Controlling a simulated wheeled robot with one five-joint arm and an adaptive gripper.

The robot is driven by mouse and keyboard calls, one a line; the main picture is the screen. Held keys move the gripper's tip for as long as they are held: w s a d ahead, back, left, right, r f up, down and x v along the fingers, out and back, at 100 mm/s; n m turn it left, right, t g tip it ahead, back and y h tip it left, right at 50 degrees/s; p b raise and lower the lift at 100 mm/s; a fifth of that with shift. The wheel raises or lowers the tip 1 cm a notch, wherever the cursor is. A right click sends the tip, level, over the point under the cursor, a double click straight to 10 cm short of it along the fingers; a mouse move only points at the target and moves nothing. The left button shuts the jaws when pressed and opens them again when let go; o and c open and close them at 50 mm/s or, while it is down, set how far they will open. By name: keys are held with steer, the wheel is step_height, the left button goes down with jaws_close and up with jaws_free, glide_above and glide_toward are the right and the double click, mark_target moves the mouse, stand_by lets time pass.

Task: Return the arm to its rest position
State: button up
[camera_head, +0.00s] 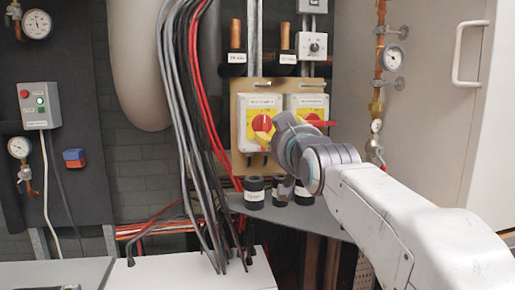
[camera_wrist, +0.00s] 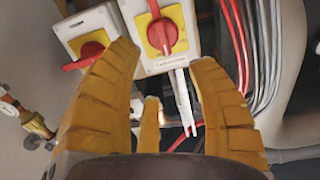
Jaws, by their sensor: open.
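My arm (camera_head: 400,215) reaches in from the lower right in the head view, up to two switch boxes on the wall. My gripper's yellow fingers show in the wrist view (camera_wrist: 172,75), spread apart with nothing between them that I can see held. One box (camera_head: 259,120) has a red rotary switch on a yellow plate; it shows beyond the fingertips in the wrist view (camera_wrist: 162,35). The second box (camera_head: 306,104) is partly hidden by my gripper in the head view. Its red handle (camera_head: 319,123) lies level. I cannot tell whether a finger touches a box.
Black and red cables (camera_head: 190,110) hang left of the boxes. Copper pipes with gauges (camera_head: 394,58) and a grey cabinet door with a white handle (camera_head: 466,54) stand to the right. Black pipe ends (camera_head: 254,193) rise below the boxes. A white cabinet top (camera_head: 190,272) lies at lower left.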

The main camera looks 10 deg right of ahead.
steer(key=s+f+g, duration=0.4)
steer(key=f+g, duration=0.1)
steer(key=f, duration=0.7)
steer(key=s+f+g, duration=0.4)
steer(key=f, duration=0.9)
steer(key=s+f+g, duration=0.2)
steer(key=s+f, duration=0.4)
steer(key=s, duration=0.6)
steer(key=s+f+g, duration=0.3)
steer(key=s+f, duration=0.3)
steer(key=s, duration=0.6)
steer(key=shift+s+a+f, duration=0.15)
steer(key=shift+s+f, duration=0.05)
steer(key=shift+f, duration=0.2)
steer(key=shift+o, duration=0.3)
